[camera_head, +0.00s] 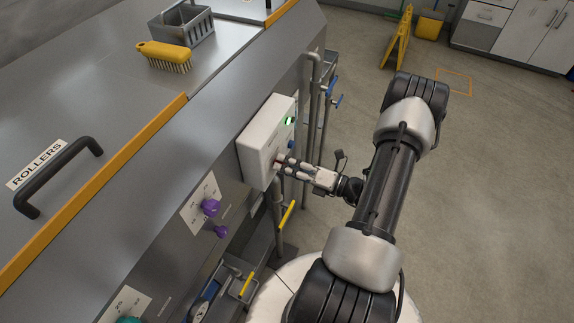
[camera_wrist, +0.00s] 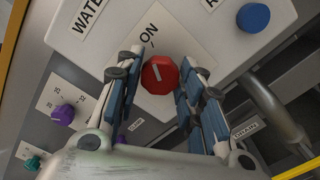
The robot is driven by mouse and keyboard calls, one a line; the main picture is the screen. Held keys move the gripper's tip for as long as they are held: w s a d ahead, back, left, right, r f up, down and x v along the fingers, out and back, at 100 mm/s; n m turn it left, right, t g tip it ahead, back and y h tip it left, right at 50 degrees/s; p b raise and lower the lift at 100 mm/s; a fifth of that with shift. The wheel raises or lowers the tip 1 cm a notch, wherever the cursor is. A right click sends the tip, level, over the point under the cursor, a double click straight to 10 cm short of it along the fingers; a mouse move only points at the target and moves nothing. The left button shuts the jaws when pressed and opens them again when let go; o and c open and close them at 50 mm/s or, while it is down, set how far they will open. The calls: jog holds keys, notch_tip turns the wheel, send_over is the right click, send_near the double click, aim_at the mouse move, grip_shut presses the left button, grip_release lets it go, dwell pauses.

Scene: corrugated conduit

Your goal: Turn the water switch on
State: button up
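The water switch is a red, many-sided knob (camera_wrist: 159,74) with a short white mark on its face. It sits on a white control box (camera_head: 262,138), which also fills the top of the wrist view (camera_wrist: 205,45). An "ON" label (camera_wrist: 149,33) is just above the knob, and a "WATER" label (camera_wrist: 90,14) is further left. My gripper (camera_head: 283,163) is at the box front. In the wrist view its two fingers (camera_wrist: 160,78) are apart, one on each side of the knob. I cannot tell whether either pad touches it.
A blue button (camera_wrist: 253,17) is on the same box, right of the knob. A green light (camera_head: 289,121) glows on the box. Purple knobs (camera_head: 211,207) are on the panel to the left. Pipes and a yellow lever (camera_head: 287,215) are close by. Open floor lies right.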

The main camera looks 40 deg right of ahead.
jog(key=o, duration=0.3)
jog(key=v, duration=1.2)
dwell(0.4)
